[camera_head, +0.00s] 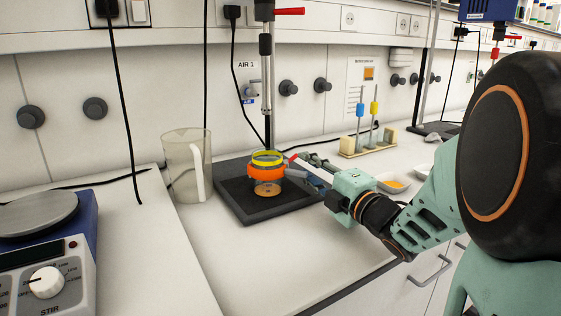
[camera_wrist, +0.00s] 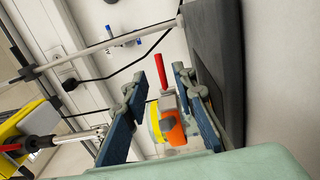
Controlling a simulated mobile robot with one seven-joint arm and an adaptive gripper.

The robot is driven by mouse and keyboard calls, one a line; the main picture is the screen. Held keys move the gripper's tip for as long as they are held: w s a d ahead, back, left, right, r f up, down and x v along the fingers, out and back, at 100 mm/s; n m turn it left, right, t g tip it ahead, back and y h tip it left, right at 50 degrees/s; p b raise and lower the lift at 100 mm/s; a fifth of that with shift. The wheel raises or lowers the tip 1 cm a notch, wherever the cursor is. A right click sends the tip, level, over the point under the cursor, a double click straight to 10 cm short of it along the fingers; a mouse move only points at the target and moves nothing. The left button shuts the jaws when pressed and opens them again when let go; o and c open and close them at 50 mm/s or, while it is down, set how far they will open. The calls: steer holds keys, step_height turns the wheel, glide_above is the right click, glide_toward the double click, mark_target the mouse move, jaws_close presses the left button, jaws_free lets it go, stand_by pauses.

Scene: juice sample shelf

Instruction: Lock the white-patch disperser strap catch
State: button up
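A clear vessel with an orange strap (camera_head: 267,174) and a yellow ring (camera_head: 266,157) above it stands on the black disperser base (camera_head: 242,200). A small red lever (camera_head: 291,157) sticks out on its right side. My gripper (camera_head: 294,166) is open beside that side, its fingertips close to the lever. In the wrist view the red lever (camera_wrist: 161,70) shows between the two spread fingers, with the orange strap (camera_wrist: 175,132) and yellow ring (camera_wrist: 155,124) below it. I cannot tell whether a finger touches the lever. I cannot make out a white patch on the strap.
A clear beaker (camera_head: 184,160) stands left of the base. A stirrer (camera_head: 46,250) is at the front left. A rack (camera_head: 367,143) with blue and yellow pieces and a dish (camera_head: 392,184) are to the right. The front bench top is clear.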

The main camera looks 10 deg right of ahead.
mark_target(295, 158)
steer(key=x, duration=0.6)
steer(key=shift+w+a+b, duration=0.1)
steer(key=shift+w+b, duration=0.15)
steer(key=shift+b, duration=0.05)
jaws_close()
